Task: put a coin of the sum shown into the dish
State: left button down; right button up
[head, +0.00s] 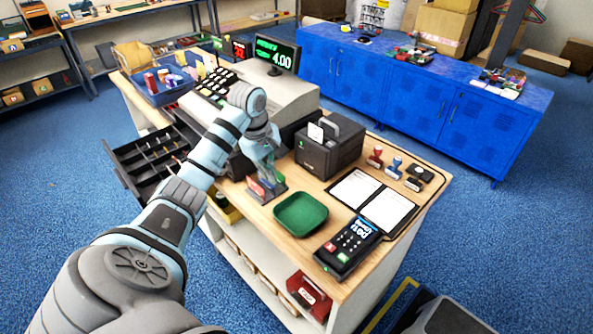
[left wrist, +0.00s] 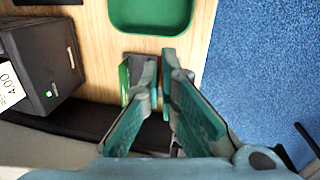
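The green dish (head: 300,214) lies empty on the wooden counter; its near part also shows at the top of the left wrist view (left wrist: 150,14). A display (head: 277,55) on the register reads 4.00. The black cash drawer (head: 122,166) stands open with small items in its compartments; I cannot make out single coins. My left gripper (head: 266,172) points down over a small rack (head: 278,188) just left of the dish. In the left wrist view its fingertips (left wrist: 163,66) are close together with a narrow gap; no coin is visible between them. My right gripper is not in view.
A black printer box (head: 330,146) with a white slip stands behind the dish. A card terminal (head: 348,247), an open booklet (head: 371,201) and several stamps (head: 395,168) lie to the right. A blue tray (head: 165,88) stands at the back left. Open floor lies beyond the counter.

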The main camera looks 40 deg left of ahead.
pick_arm(q)
jog(key=p, duration=0.2)
send_over(297, 212)
notch_tip(297, 212, down, 3)
jog(key=shift+m, duration=0.4)
jog(key=f+b, duration=0.1)
jog(key=f, duration=0.1)
jog(key=f+b, duration=0.4)
jog(key=shift+s+a+f, duration=0.15)
jog(key=shift+s+f, duration=0.1)
jog(key=shift+s, duration=0.1)
jog(key=shift+r, duration=0.15)
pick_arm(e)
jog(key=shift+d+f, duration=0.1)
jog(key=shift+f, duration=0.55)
pick_arm(q)
jog(key=c, duration=1.7)
grip_release()
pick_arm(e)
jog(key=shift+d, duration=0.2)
